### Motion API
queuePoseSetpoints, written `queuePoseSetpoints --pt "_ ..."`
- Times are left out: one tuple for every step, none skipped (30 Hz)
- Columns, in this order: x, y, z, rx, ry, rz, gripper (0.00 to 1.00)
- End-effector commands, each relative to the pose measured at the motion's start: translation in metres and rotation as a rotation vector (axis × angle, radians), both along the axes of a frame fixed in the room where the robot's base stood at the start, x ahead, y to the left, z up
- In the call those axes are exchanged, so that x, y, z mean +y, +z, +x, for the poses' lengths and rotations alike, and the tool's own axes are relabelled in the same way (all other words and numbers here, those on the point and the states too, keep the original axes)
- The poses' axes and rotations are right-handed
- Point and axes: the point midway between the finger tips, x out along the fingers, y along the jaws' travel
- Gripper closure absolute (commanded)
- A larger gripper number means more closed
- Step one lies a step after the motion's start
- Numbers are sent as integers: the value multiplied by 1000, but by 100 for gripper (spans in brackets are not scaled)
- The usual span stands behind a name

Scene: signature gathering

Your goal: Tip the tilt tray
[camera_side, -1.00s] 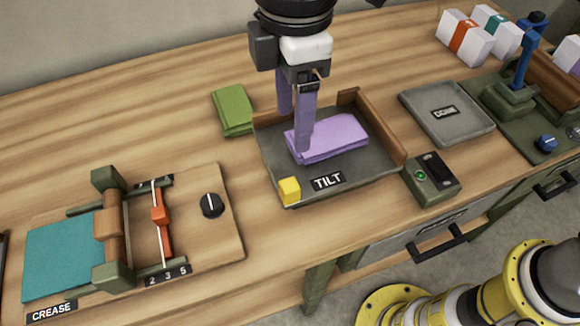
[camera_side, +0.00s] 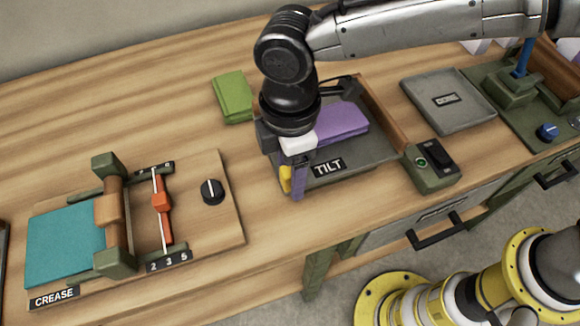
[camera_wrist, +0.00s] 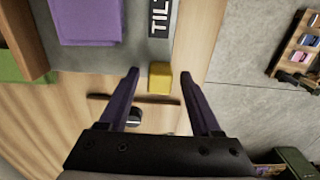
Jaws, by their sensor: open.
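The tilt tray (camera_side: 352,167) is a dark grey tray with brown wooden walls and a TILT label on its front. A folded purple sheet (camera_side: 342,122) lies in it; it also shows in the wrist view (camera_wrist: 88,20). A yellow block (camera_side: 285,179) sits at the tray's front left corner. My gripper (camera_side: 292,190) is at that corner, pointing down, and partly hides the block in the side view. In the wrist view my gripper (camera_wrist: 158,78) is open, with the yellow block (camera_wrist: 160,77) between the two purple fingertips and a gap on each side.
A green folded sheet (camera_side: 232,97) lies behind the tray's left side. The crease station (camera_side: 228,238) stands at left. A small switch box (camera_side: 431,168) is close to the tray's right, and a grey DONE tray (camera_side: 470,115) lies behind it. Bare tabletop lies left of the tray.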

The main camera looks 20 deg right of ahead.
Motion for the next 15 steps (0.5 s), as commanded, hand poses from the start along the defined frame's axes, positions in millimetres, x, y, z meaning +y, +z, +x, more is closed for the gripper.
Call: queuePoseSetpoints --pt "0 -3 0 1 0 -1 35" --pt "0 -4 0 0 0 -1 35" --pt "0 -5 0 0 0 0 35" --pt "0 -5 0 0 0 0 35" --pt "0 -5 0 0 0 0 35" --pt "0 -6 0 0 0 1 35" --pt "0 -6 0 0 0 1 35" --pt "0 -6 0 0 0 1 35" --pt "0 -5 0 0 0 0 35" --pt "0 -5 0 0 0 0 35" --pt "0 -5 0 0 0 0 35" --pt "0 -5 0 0 0 0 42" --pt "0 -5 0 0 0 0 48" --pt "0 -5 0 0 0 0 53" --pt "0 -5 0 0 0 0 60"
